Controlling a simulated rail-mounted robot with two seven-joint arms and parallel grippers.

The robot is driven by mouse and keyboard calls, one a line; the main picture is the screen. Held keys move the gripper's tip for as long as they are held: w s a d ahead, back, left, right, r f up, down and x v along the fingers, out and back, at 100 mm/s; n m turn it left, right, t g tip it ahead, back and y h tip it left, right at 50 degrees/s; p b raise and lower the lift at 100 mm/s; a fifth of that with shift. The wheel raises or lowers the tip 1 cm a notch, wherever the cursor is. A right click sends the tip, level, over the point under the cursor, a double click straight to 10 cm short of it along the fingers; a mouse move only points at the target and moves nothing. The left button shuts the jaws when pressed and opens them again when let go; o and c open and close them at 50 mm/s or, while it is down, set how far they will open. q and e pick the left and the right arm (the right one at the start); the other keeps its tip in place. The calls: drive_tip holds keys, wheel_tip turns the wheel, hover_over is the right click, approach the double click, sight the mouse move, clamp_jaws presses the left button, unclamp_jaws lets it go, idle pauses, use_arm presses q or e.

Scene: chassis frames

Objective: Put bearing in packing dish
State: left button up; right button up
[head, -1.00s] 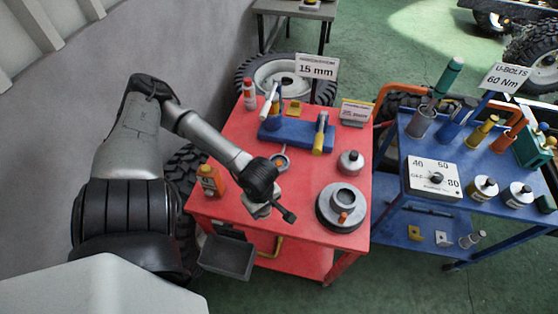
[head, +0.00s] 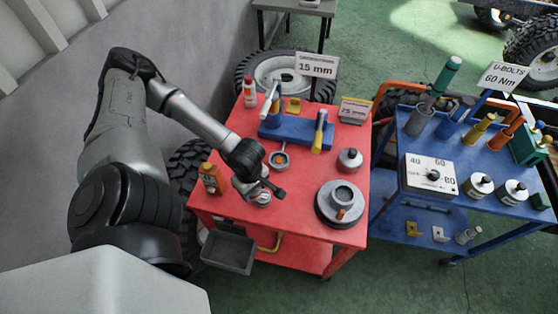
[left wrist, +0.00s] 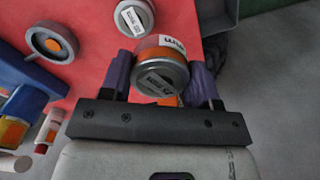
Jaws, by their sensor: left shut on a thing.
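My left gripper (head: 264,192) is shut on a round silver piece (head: 262,199) at the front left of the red trolley. In the left wrist view, the piece (left wrist: 160,72) has a labelled top and an orange band, between the purple fingers (left wrist: 160,80). I cannot tell whether it is the bearing or clear of the surface. A wide round grey dish (head: 326,216) with a raised ring in its middle, possibly the packing dish, stands to the right. A small grey ring with an orange centre (head: 280,159) lies behind the gripper. My right gripper is not in view.
An orange bottle (head: 211,178) stands just left of my gripper. A grey jar (head: 350,160) stands at the right, and a blue tool holder (head: 296,129) at the back. A dark bin (head: 228,251) hangs in front. Red surface is bare between gripper and dish.

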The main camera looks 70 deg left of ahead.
use_arm(q)
drive_tip(key=shift+a+r, duration=0.3)
drive_tip(key=shift+a, duration=0.2)
